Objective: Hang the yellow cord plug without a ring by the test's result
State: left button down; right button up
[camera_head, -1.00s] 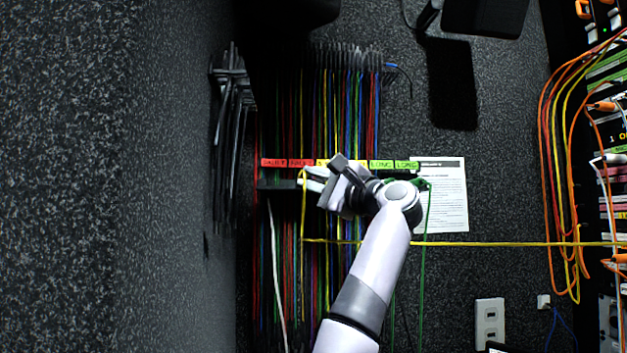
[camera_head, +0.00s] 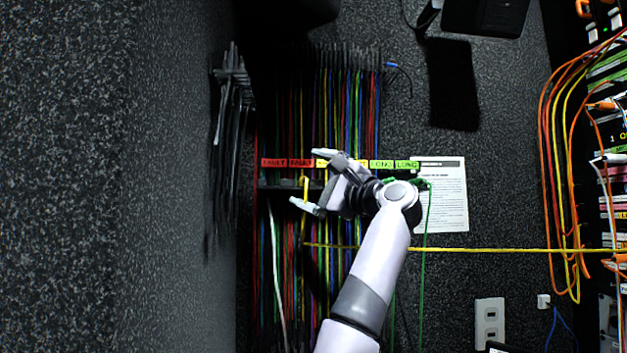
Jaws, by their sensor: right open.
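The yellow cord (camera_head: 470,249) runs from the right side to the rack and turns up to its upper end (camera_head: 305,184) at the dark rail (camera_head: 275,187). That end is below the second red FAULT label (camera_head: 301,163); whether the plug sits in a slot is too small to tell. My right gripper (camera_head: 313,180) is open, its fingers spread above and below the rail by the cord's end. Yellow labels (camera_head: 355,163), partly hidden by my gripper, and green LONG labels (camera_head: 381,164) follow to the right. My left gripper is not in view.
Many coloured cords (camera_head: 345,100) hang in the rack. A green cord (camera_head: 424,250) hangs at its right, beside a printed sheet (camera_head: 455,195). Orange cords (camera_head: 545,130) loop at the patch panel far right. Dark cables (camera_head: 228,130) hang on the left.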

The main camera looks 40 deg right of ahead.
jog(key=shift+s+a, duration=0.2)
dwell(0.4)
jog(key=s+a+b, duration=0.4)
jog(key=s, duration=0.1)
jog(key=shift+s+a, duration=0.4)
dwell(0.8)
dwell(0.4)
